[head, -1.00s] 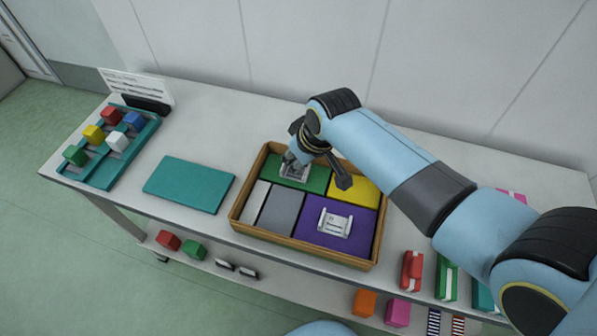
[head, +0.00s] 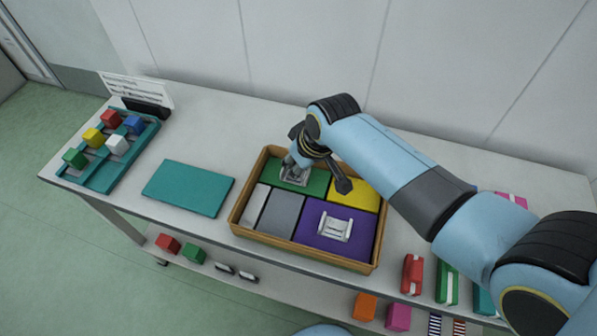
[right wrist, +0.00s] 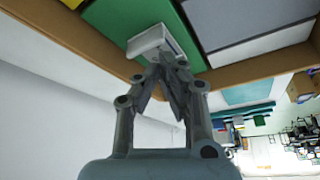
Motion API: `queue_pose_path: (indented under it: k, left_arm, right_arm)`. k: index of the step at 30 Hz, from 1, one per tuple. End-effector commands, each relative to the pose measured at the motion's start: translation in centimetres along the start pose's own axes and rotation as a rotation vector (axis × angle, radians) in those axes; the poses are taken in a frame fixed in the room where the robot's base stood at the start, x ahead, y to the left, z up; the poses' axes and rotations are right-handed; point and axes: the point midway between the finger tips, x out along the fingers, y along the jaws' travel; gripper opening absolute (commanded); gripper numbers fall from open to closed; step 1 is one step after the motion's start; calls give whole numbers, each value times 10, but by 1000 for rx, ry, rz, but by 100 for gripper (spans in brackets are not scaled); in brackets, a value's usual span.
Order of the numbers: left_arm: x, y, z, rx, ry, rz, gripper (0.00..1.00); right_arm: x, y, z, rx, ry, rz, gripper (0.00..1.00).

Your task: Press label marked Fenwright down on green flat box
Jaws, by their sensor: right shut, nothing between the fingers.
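The green flat box (head: 318,182) lies at the back left of a wooden tray (head: 236,207). A white label (head: 294,177) lies on the green box, and its writing is too small to read. My right gripper (head: 290,163) is shut and empty, with its tips at the label. In the right wrist view its fingertips (right wrist: 163,62) meet right beside the white label (right wrist: 148,40), on the green surface (right wrist: 120,20). Whether they touch it I cannot tell. The gripper hides part of the label. My left gripper is not in view.
The tray also holds a yellow box (head: 355,195), a grey box (head: 281,214), a white box (head: 254,204) and a purple box (head: 310,233) with a white label (head: 334,227). A teal slab (head: 188,187) and a teal rack (head: 100,173) of cubes stand left.

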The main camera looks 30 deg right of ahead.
Motion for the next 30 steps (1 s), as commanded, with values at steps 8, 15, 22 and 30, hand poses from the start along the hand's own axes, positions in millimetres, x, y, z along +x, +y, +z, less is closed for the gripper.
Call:
queue_pose_path:
  k: [8,15,22,30]
  left_arm:
    - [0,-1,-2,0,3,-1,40]
    - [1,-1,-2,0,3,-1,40]
    - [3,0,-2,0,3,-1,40]
    - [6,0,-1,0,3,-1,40]
  right_arm:
    - [0,0,0,0,0,0,0]
    - [1,0,0,0,0,0,0]
    - [4,0,2,0,0,0,0]
    - [8,0,3,0,0,0,0]
